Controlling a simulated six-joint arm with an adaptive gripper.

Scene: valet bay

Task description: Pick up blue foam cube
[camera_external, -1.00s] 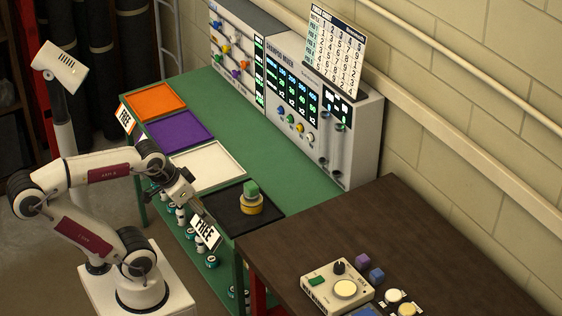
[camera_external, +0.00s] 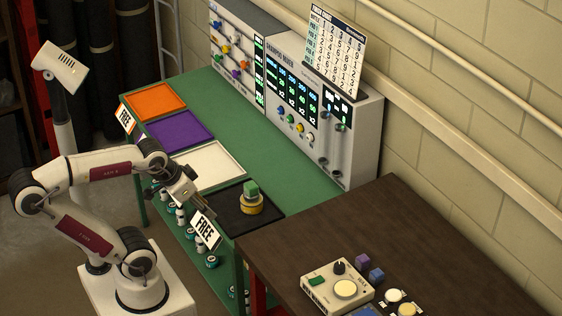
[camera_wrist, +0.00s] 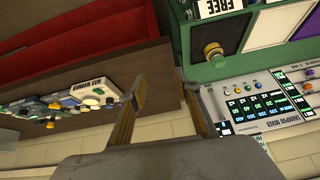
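The blue foam cube (camera_external: 376,275) sits on the dark brown table (camera_external: 300,228), just right of the small control box. A purple cube (camera_external: 362,261) is close beside it, a little farther back. My gripper (camera_external: 199,204) is in the air near the front edge of the green bench, beside a FREE sign, well left of the blue cube. In the wrist view my gripper (camera_wrist: 164,88) has its two fingers spread with nothing between them. Small coloured items show left of the fingers there, too small to tell the cube apart.
On the green bench (camera_external: 235,120), the black tray (camera_external: 232,225) holds a green cube (camera_external: 251,188) on a yellow round piece. Orange, purple and white trays look empty. A control box (camera_external: 318,290) and round pieces stand near the blue cube. The brown table's left part is clear.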

